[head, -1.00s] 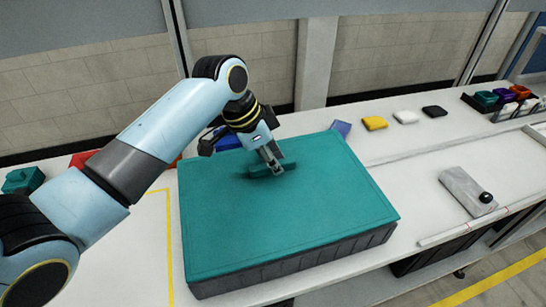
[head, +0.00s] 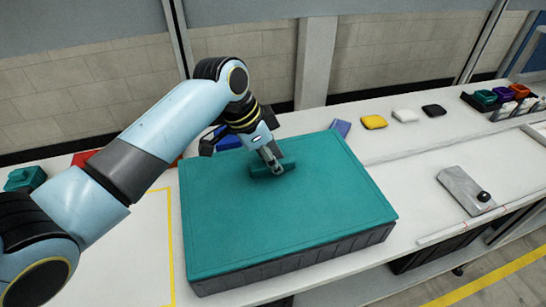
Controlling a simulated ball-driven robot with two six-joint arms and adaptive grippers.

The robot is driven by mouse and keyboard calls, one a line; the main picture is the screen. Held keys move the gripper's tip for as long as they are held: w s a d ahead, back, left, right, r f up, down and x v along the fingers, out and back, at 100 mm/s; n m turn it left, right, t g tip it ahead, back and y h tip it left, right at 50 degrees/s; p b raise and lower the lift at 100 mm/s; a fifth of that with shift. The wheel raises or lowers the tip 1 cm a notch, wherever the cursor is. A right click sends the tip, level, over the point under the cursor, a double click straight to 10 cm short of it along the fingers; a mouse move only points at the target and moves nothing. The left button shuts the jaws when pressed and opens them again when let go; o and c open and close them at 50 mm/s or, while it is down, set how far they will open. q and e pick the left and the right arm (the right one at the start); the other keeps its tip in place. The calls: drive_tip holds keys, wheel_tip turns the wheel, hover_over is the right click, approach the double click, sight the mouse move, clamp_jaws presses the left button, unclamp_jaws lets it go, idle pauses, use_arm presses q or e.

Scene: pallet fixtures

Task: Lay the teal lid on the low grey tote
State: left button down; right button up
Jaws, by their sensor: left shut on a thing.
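The teal lid (head: 290,220) is a wide flat panel with a small raised handle (head: 261,171) near its back middle. It lies over the top of the low grey tote (head: 300,263), whose ribbed front wall shows beneath the lid's front edge. The lid looks level and lined up with the tote's front; whether it rests fully on the back rim is hidden. My left gripper (head: 272,163) comes down from the back left and is shut on the lid's handle. My right gripper is not in view.
A yellow outline (head: 170,240) marks the table left of the tote. Red and blue items (head: 228,138) lie behind it. Yellow (head: 374,122), white (head: 405,115) and black (head: 434,110) pieces lie at the back right. A grey plate with a black knob (head: 466,190) lies right.

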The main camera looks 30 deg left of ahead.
use_arm(q)
drive_tip(key=shift+f, duration=0.55)
idle(0.5)
drive_tip(key=c, duration=1.1)
unclamp_jaws()
drive_tip(key=v, duration=1.2)
drive_tip(key=shift+d+f, duration=0.1)
